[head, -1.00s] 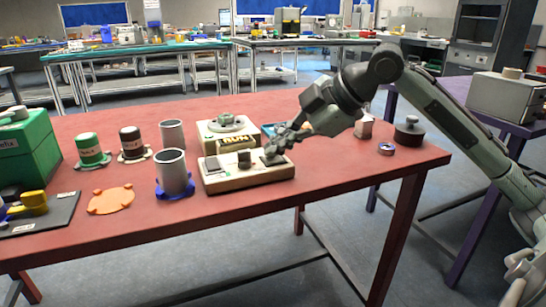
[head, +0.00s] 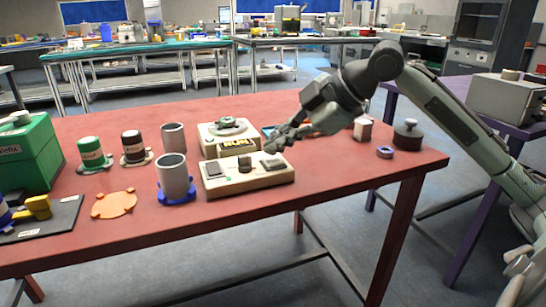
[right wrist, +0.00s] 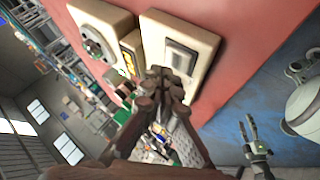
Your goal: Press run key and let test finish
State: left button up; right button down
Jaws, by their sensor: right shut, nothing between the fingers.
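In the right wrist view the shut fingertips (right wrist: 172,84) show below the grey key (right wrist: 183,55). A small claw-like shape (right wrist: 253,140), possibly my left gripper, is too unclear to read.
A grey cup on a blue base (head: 174,178) stands left of the box, with another grey cup (head: 173,137) behind. Green (head: 91,152) and dark (head: 133,145) canisters stand farther left. A purple ring (head: 385,152) and dark weight (head: 408,134) lie right. The table's front right is clear.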

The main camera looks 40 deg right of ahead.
aim_at(277, 162)
notch_tip(277, 162, up, 5)
jog(key=p, duration=0.5)
dwell(0.9)
